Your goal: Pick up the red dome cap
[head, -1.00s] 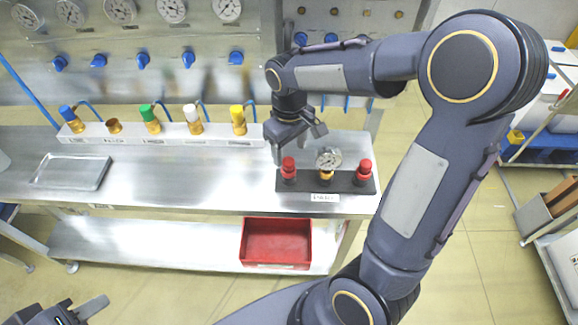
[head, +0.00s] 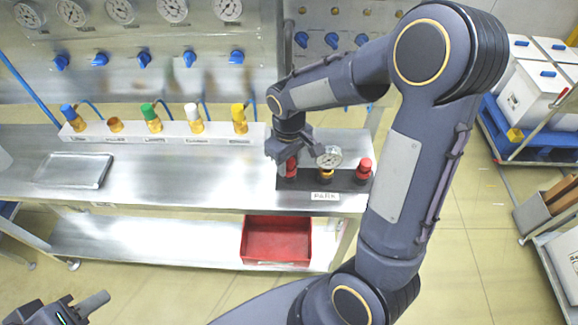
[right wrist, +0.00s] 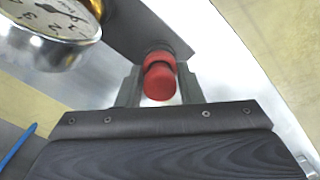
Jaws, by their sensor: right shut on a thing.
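One red dome cap (head: 292,170) is at the left end of a dark strip (head: 324,184) on the bench. My right gripper (head: 289,157) has come down over it and is shut on it, partly hiding it. In the right wrist view the red cap (right wrist: 159,82) is between the two fingers (right wrist: 158,88). A second red cap (head: 364,168) stands at the strip's right end, free of the gripper. My left gripper (head: 75,310) is at the bottom left, cut off by the picture edge, away from the bench; its jaw opening is unclear.
A round gauge (head: 329,158) stands between the caps, close to my right gripper; it also shows in the right wrist view (right wrist: 48,28). A white rack (head: 165,136) with coloured caps and an empty metal tray (head: 75,170) are to the left. A red bin (head: 276,241) is on the lower shelf.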

